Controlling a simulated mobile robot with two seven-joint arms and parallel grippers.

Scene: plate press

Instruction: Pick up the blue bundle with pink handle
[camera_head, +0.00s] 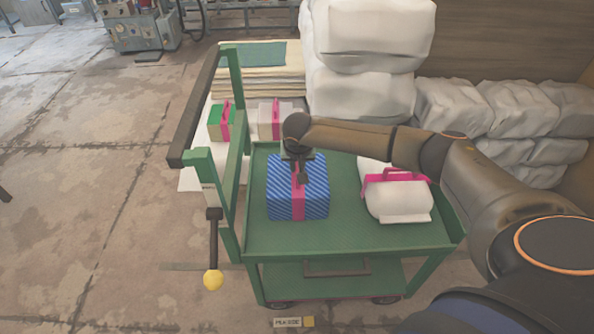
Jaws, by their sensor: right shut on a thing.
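The blue striped bundle (283,202) sits upright on the top of the green cart, toward its left side. A pink band runs down its front, and its pink handle is mostly hidden by my gripper. My right gripper (300,172) comes down from above onto the handle and is shut on it. The bundle appears to rest on the cart top; I cannot tell if there is a small gap under it. My left gripper is not in view.
A white bundle with a pink handle (398,200) lies on the right of the green cart (345,238). A green bundle (215,122) and a pale bundle (266,118), both pink-handled, stand behind. White sacks (365,90) are stacked at the back. Open floor lies left.

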